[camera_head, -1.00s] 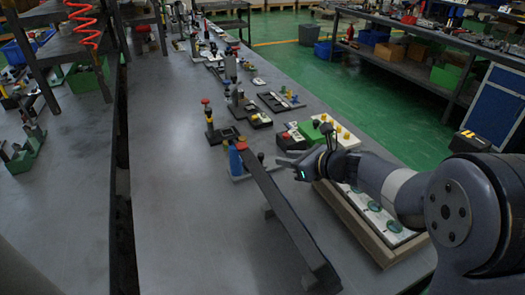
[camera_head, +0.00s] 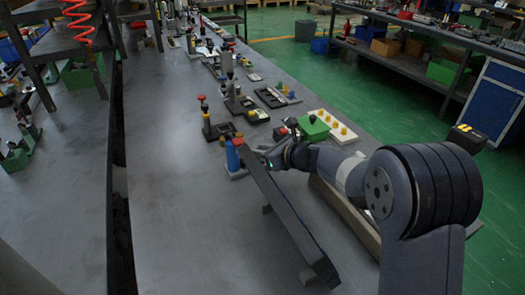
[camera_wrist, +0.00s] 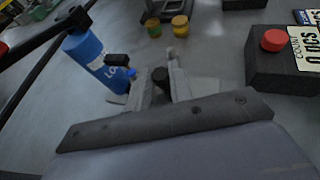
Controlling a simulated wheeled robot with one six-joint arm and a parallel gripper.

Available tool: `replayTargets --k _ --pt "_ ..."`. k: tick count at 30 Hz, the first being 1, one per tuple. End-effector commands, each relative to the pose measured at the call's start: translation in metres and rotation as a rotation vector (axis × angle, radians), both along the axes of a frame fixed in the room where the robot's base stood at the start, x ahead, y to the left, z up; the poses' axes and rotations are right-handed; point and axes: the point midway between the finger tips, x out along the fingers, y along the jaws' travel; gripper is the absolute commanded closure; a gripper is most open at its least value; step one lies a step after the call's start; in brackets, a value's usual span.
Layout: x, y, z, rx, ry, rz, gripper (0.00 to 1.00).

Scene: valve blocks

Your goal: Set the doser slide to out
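A blue cylinder (camera_head: 233,155) with a red cap stands on a light base plate, just left of my gripper (camera_head: 268,157) in the head view. The wrist view shows the cylinder (camera_wrist: 85,48) upper left, with partly readable white lettering. Beside it are a small black block (camera_wrist: 117,60) and a blue knob (camera_wrist: 132,73). A black knob (camera_wrist: 160,76) shows between the two fingers of my gripper (camera_wrist: 158,80). The fingers are apart; I cannot tell whether they touch the knob. Which part is the doser slide is not clearly marked.
A long dark sloping bar (camera_head: 290,222) runs from the cylinder toward the front, close by my gripper. A black box (camera_wrist: 285,68) with a red button stands at right in the wrist view. A green block (camera_head: 314,127) stands behind my arm.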

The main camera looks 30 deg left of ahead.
Motion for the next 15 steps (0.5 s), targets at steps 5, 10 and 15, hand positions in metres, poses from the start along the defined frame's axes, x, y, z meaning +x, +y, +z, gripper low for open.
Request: replayTargets --k 5,10,15 --pt "-0.0001 -0.0001 0.0001 0.000 0.000 0.000 0.95" --pt "-0.0002 -0.0002 0.0001 0.000 0.000 0.000 1.00" --pt "-0.0002 -0.0002 0.0001 0.000 0.000 0.000 1.00"
